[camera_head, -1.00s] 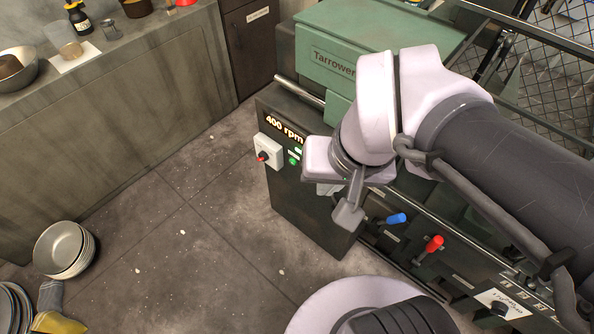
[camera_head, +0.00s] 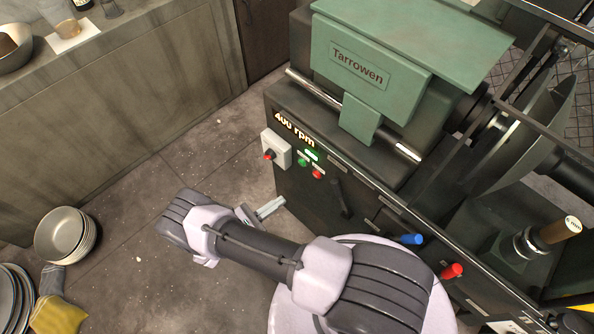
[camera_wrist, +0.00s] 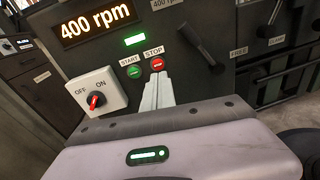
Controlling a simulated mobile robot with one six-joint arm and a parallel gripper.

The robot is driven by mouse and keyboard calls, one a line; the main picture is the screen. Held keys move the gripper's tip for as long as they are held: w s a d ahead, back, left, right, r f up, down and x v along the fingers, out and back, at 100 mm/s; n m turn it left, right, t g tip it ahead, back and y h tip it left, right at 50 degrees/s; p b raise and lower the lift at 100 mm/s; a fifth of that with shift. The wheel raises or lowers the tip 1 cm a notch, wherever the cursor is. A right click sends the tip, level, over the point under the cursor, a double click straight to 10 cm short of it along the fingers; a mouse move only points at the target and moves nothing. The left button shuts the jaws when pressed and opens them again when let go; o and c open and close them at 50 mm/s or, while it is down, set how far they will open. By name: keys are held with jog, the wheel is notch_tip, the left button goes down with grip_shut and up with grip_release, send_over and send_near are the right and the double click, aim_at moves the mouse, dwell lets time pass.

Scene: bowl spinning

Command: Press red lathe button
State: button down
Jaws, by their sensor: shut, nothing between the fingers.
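The red STOP button (camera_head: 317,174) is on the front panel of the green lathe (camera_head: 345,70). In the wrist view the red button (camera_wrist: 157,63) sits to the right of the green START button (camera_wrist: 134,71). My gripper (camera_head: 278,202) is shut and empty, in front of the panel and below and left of the red button in the head view. In the wrist view the fingertips (camera_wrist: 158,78) are just below the red button. The head view shows a gap between the fingertips and the panel. The display (camera_wrist: 97,22) reads 400 rpm, and a green light (camera_wrist: 135,39) is lit.
A grey box with a red OFF/ON knob (camera_wrist: 95,98) is left of the buttons. A black lever (camera_head: 341,200), a blue handle (camera_head: 411,239) and a red handle (camera_head: 450,271) are to the right. Stacked bowls (camera_head: 66,237) stand on the floor.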

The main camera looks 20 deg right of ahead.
aim_at(316, 176)
jog(key=f, duration=0.1)
jog(key=f+n+t, duration=0.1)
jog(key=f+n, duration=0.1)
jog(key=shift+s+d+t, duration=0.2)
jog(key=shift+s+t, duration=0.1)
jog(key=shift+t, duration=0.1)
jog(key=b+x, duration=0.1)
jog(key=x, duration=1.2)
jog(key=shift+d+b, duration=0.2)
jog(key=shift+b, duration=0.15)
jog(key=shift+w+d, duration=0.15)
jog(key=shift+d, duration=0.2)
